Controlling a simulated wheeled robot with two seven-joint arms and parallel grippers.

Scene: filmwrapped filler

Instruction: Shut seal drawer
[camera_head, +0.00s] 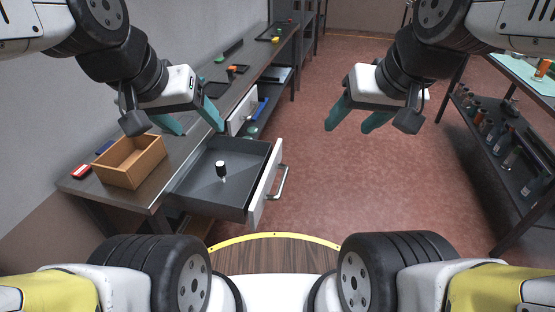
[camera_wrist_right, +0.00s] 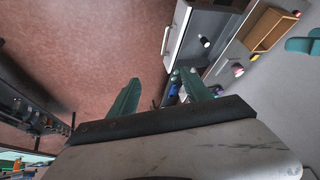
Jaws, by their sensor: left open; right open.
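The drawer (camera_head: 215,194) is pulled out from the bench at the left. It has a dark grey inside, a white front (camera_head: 264,187) and a metal handle (camera_head: 281,183). A small black-and-white cylinder (camera_head: 221,170) stands inside it. In the right wrist view the open drawer (camera_wrist_right: 199,36) shows near the top. My left gripper (camera_head: 197,126) is open and empty, above the bench and behind the drawer in the picture. My right gripper (camera_head: 350,126) is open and empty over the floor, to the right of the drawer front and apart from it.
A wooden box (camera_head: 131,162) stands on the metal bench (camera_head: 188,146) beside the drawer. Another drawer (camera_head: 243,112) further back is partly open, with a blue item at it. Shelves (camera_head: 500,140) with bottles stand at the right. The red floor (camera_head: 320,200) between is clear.

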